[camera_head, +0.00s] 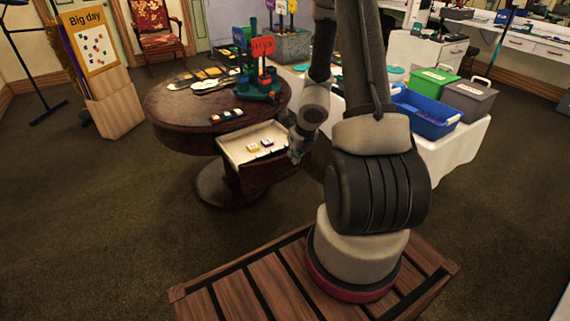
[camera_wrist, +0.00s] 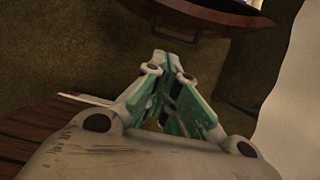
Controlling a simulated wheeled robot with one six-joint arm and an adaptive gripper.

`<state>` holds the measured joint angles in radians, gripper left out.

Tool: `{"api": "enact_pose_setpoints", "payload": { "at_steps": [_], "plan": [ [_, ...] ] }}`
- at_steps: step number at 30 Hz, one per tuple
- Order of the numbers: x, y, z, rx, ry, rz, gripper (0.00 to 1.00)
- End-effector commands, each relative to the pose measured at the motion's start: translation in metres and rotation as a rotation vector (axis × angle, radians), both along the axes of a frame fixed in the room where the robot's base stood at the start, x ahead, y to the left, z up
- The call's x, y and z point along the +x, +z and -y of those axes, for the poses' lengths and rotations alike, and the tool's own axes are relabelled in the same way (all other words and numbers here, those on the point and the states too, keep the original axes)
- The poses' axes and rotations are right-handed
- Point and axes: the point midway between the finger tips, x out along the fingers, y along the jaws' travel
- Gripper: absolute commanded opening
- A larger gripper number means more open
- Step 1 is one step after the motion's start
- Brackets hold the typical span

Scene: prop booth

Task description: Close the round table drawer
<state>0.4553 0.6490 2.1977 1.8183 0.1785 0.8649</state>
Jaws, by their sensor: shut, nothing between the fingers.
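The round table (camera_head: 170,118) is dark reddish-brown wood on a pedestal, left of my arm in the head view. Its drawer (camera_head: 236,151) is pulled out toward me, with a pale inside holding a few small blocks. My gripper (camera_head: 294,158) is at the right end of the drawer front; whether it touches cannot be told. In the wrist view, my gripper (camera_wrist: 172,62) is shut and empty, with green finger pads. The curved drawer front (camera_wrist: 225,20) and its dark handle (camera_wrist: 172,36) lie just beyond the fingertips.
The tabletop carries a stand with colored signs (camera_head: 262,50), cards and small items. A white-covered table (camera_head: 455,150) with a blue bin (camera_head: 425,112) stands close to the right of my arm. A sign stand (camera_head: 105,90) is at the left. Carpet in front is clear.

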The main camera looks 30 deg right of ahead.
Motion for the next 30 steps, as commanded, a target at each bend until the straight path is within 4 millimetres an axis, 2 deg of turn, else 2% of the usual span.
{"api": "enact_pose_setpoints", "payload": {
  "at_steps": [6, 17, 18, 21, 30],
  "plan": [
    [0.008, -0.023, 0.000, 0.003, -0.003, -0.002, 0.00],
    [0.036, -0.095, -0.002, 0.003, 0.003, -0.003, 0.00],
    [0.047, -0.091, -0.003, -0.001, 0.010, 0.005, 0.00],
    [0.060, -0.090, -0.003, -0.002, 0.011, 0.004, 0.00],
    [0.075, -0.090, -0.003, -0.001, 0.007, 0.002, 0.00]
  ]
}}
